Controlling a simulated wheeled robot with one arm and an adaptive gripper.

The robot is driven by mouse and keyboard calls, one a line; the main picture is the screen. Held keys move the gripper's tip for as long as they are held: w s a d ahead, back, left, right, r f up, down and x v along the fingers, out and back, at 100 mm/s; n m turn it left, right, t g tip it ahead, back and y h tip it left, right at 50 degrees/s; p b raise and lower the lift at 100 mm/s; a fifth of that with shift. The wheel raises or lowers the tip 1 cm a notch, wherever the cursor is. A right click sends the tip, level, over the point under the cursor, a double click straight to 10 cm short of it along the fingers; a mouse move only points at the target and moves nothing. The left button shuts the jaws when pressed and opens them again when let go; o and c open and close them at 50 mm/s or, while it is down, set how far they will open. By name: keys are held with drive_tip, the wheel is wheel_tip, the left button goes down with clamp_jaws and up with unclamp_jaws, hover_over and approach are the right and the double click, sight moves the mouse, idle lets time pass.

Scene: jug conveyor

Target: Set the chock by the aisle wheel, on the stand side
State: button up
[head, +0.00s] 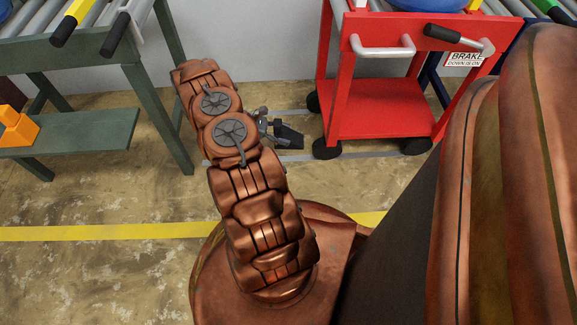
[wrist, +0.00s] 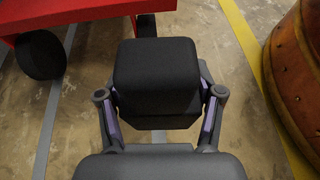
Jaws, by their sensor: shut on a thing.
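My gripper (head: 268,124) is shut on a black block, the chock (head: 289,136), to the left of the red cart (head: 375,108). In the wrist view the chock (wrist: 155,78) sits between the two fingers of my gripper (wrist: 158,112). The cart's near-left wheel (head: 327,149), on the aisle side, is just right of the chock with a small gap; in the wrist view this wheel (wrist: 147,25) is partly hidden behind the chock. The far-left wheel (wrist: 40,55) also shows there. I cannot tell whether the chock touches the floor.
A green stand (head: 157,105) with rollers on top is at the left, an orange block (head: 18,128) on its lower shelf. The cart's near-right wheel (head: 416,146) is farther right. A yellow line (head: 110,232) crosses the clear floor in front.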

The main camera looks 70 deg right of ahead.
sight(285, 137)
drive_tip(key=f+b, duration=0.1)
drive_tip(key=d+f+n+h, duration=0.1)
drive_tip(key=f, duration=0.1)
drive_tip(key=shift+w+d+f+t+b, duration=0.1)
drive_tip(key=shift+d+f+t+b, duration=0.05)
drive_tip(key=shift+f+t+b, duration=0.2)
wheel_tip(285, 137, down, 9)
drive_tip(key=b, duration=0.4)
drive_tip(key=shift+f, duration=0.1)
drive_tip(key=o, duration=1.4)
